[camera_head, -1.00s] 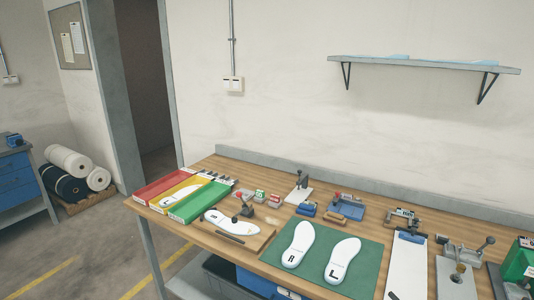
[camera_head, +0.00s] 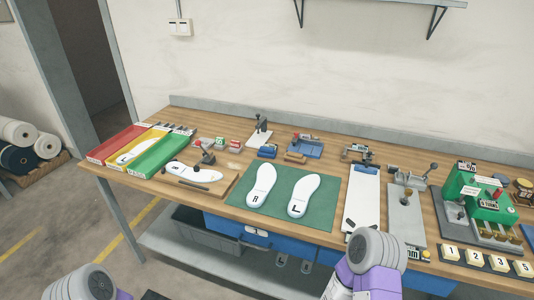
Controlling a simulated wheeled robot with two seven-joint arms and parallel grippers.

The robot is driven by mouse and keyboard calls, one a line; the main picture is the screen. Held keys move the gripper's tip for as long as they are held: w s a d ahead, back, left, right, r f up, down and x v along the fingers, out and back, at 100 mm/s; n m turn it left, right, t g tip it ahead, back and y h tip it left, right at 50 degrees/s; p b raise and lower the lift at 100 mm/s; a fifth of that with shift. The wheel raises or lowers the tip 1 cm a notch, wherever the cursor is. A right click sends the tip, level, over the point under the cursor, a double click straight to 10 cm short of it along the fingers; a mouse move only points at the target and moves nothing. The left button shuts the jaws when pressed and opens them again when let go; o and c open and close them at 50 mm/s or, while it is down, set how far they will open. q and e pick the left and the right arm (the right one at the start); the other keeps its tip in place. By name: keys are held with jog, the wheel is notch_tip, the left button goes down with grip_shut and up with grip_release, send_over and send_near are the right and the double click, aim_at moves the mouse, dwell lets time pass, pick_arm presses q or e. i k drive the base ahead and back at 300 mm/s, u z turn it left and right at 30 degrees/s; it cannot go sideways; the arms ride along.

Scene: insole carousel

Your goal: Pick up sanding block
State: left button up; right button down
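Two small blocks lie near the middle back of the workbench in the head view: a blue block (camera_head: 267,152) and a tan-brown block (camera_head: 295,158) just right of it. Both are small, and I cannot tell for sure which is the sanding block. A blue tray (camera_head: 316,152) with a red item in it sits just behind the tan-brown block. My left and right arms show only as grey and purple links at the bottom edge. Neither gripper's fingers are visible. Nothing is seen touching the blocks.
A green mat (camera_head: 238,197) with two white insoles lies in front of the blocks. Red, yellow and green trays (camera_head: 158,160) stand left. A white board (camera_head: 361,200), a grey clamp fixture (camera_head: 404,218) and a green machine (camera_head: 490,205) stand right. A wall shelf (camera_head: 400,2) hangs above.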

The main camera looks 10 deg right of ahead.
aim_at(268, 152)
jog(key=z, duration=0.15)
jog(key=k, duration=0.45)
jog(key=u, duration=0.95)
jog(key=i, duration=1.05)
jog(key=z, duration=0.75)
